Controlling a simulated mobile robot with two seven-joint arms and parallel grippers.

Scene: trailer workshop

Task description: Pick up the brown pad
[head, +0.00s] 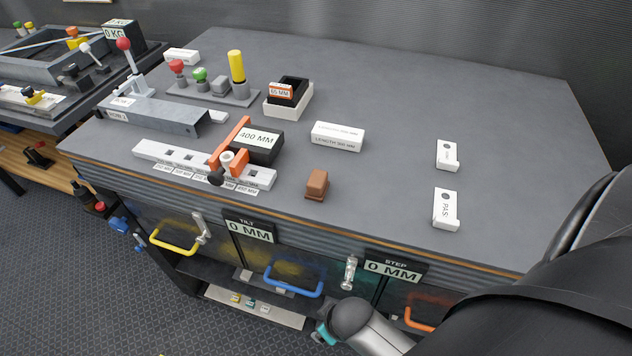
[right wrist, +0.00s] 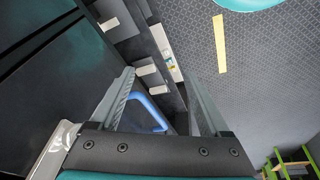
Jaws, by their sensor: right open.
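The brown pad (head: 317,184) is a small block on the grey worktop, near its front edge and right of the orange slide. It stands clear of its neighbours and does not show in the right wrist view. My right arm comes in from the lower right in the head view, with its wrist low in front of the bench, below the worktop and the pad. My right gripper (right wrist: 160,85) is open, and nothing shows between its fingers. Its fingers point past the bench front, with a blue handle (right wrist: 150,112) beyond them. My left gripper is not in view.
A white length block (head: 337,136) stands behind the pad. The 400 MM slide (head: 257,143) on its white rail is left. Two white label blocks (head: 447,156) (head: 445,209) stand right. Drawer handles (head: 293,283) project from the bench front.

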